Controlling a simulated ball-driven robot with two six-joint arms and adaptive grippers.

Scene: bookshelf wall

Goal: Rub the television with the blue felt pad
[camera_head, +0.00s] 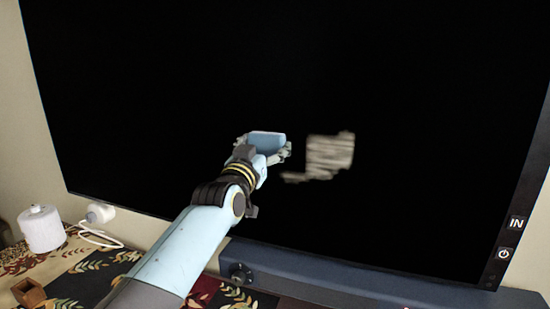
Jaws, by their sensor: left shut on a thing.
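The television (420,90) is a large black screen that fills most of the head view. My left gripper (264,150) is in front of the middle of the screen, shut on the blue felt pad (266,138). The gripper partly hides the pad, and I cannot tell whether the pad touches the screen. A pale grey-beige smudge (330,155) with ragged edges is on the screen just right of the pad, with a thin streak at its lower left. My right gripper is not in view.
A long blue-grey bar (340,288) with a dark knob lies below the screen. At lower left are a white cylinder (42,230), a white corded object (100,213) and a small wooden piece (29,292), by a leaf-patterned cloth (92,268).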

